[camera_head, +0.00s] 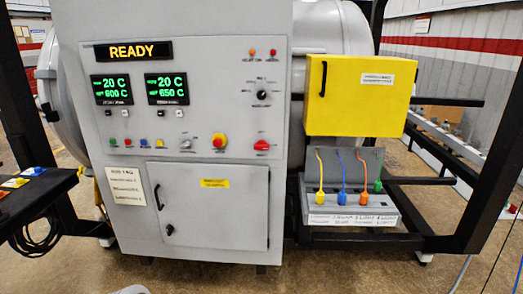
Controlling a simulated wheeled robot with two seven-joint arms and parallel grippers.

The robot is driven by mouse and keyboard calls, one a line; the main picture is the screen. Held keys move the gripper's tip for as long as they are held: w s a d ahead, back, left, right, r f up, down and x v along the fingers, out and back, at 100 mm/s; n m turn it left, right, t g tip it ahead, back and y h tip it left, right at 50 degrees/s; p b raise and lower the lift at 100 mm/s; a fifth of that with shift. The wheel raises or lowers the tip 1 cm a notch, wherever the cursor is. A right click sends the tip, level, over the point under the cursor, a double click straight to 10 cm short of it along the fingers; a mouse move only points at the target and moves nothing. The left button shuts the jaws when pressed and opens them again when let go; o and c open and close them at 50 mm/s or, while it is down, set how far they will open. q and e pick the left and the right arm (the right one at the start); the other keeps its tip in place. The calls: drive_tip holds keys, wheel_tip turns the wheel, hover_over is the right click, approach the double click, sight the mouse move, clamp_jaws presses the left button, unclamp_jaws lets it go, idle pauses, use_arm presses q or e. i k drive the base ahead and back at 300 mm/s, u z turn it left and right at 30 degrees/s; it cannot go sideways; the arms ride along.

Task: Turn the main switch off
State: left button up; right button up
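The furnace control panel (215,75) faces me on a grey cabinet. A red rotary switch (262,145) sits at its lower right and looks like the main switch. Its handle appears to lie roughly horizontal; its labels are too small to read. A red emergency-stop button on a yellow collar (219,141) is to its left. A small grey rotary knob (187,144) is further left. A black selector knob (263,95) is above the red switch. The display (134,51) reads READY.
A yellow box (360,95) juts out right of the panel. Below it, a grey connector box (350,205) holds coloured plugs. The cabinet door (215,205) with a black handle is shut. A dark shelf (40,192) with coloured items stands at left. Space before the panel looks clear.

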sight(262, 145)
drive_tip(key=u, duration=0.3)
drive_tip(key=i, duration=1.3)
